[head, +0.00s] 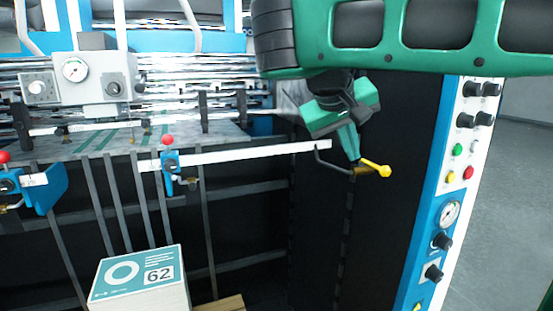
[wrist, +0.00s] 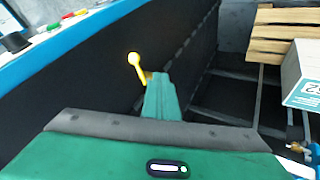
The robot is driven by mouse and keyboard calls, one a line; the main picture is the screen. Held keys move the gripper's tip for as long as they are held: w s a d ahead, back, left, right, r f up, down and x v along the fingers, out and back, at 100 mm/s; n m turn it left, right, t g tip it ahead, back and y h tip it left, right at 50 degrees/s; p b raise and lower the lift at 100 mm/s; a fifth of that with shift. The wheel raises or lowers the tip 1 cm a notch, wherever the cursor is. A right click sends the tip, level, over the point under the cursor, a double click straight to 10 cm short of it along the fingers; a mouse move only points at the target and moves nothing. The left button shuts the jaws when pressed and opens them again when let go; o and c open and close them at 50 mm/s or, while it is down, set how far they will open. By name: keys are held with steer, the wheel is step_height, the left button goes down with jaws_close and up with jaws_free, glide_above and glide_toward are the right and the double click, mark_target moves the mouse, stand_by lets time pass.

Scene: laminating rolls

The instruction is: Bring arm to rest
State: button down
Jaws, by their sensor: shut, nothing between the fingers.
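My green gripper (head: 350,148) hangs below my arm in the right middle of the head view, in front of the machine's black side panel. Its fingers are together with nothing between them. In the wrist view my gripper (wrist: 162,85) points toward the same dark panel. A yellow-knobbed lever (head: 376,169) is right by the fingertips in the head view. The lever also shows in the wrist view (wrist: 136,64), just left of the fingertip. I cannot tell whether the fingers touch it.
A control panel (head: 450,200) with knobs, buttons and a gauge stands at the right. A white bar (head: 240,154) with a red-knobbed blue clamp (head: 170,160) crosses the middle. Open floor (head: 510,180) lies far right.

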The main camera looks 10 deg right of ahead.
steer(key=s+d+f+m+g+y, duration=0.1)
steer(key=s+d+f+g, duration=0.1)
steer(key=s+d+f, duration=0.35)
steer(key=s+d+f+m+g, duration=0.1)
steer(key=s+d+f, duration=0.1)
steer(key=d+f, duration=0.55)
steer(key=s+f+m+g+y, duration=0.2)
steer(key=s+f+y, duration=0.3)
steer(key=s+f, duration=0.8)
steer(key=s+m, duration=0.1)
steer(key=s, duration=0.3)
steer(key=shift+f, duration=0.15)
steer(key=shift+d, duration=0.15)
steer(key=shift+w+f, duration=0.2)
steer(key=shift+w, duration=0.4)
